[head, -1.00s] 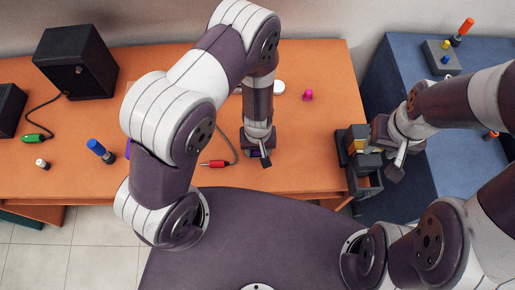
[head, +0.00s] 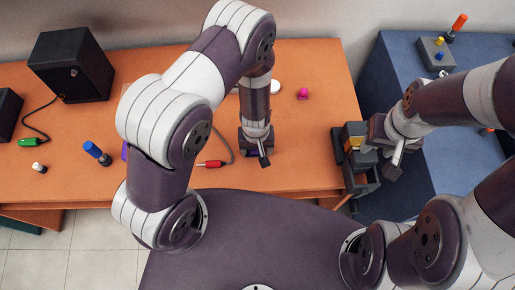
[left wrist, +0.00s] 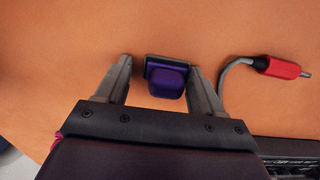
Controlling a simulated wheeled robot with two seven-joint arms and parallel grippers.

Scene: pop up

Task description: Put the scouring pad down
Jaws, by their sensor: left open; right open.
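A small purple block with a dark backing, which looks like the scouring pad (left wrist: 167,80), lies on the orange table between the fingers of my left gripper (left wrist: 165,85). The fingers stand on either side of it. A gap shows on the left; on the right the finger is very close, and I cannot tell if it touches. In the head view my left gripper (head: 257,154) is low at the table and mostly hides the pad. My right gripper (head: 382,160) is open at the dark grey holder (head: 360,180), beside a yellow piece (head: 354,144).
A red plug (head: 211,164) on a grey cable lies close to my left gripper. On the orange table (head: 310,120) are a black speaker (head: 70,66), a blue-capped item (head: 97,152), a green plug (head: 28,143) and a magenta piece (head: 303,93). A blue table (head: 465,160) stands at right.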

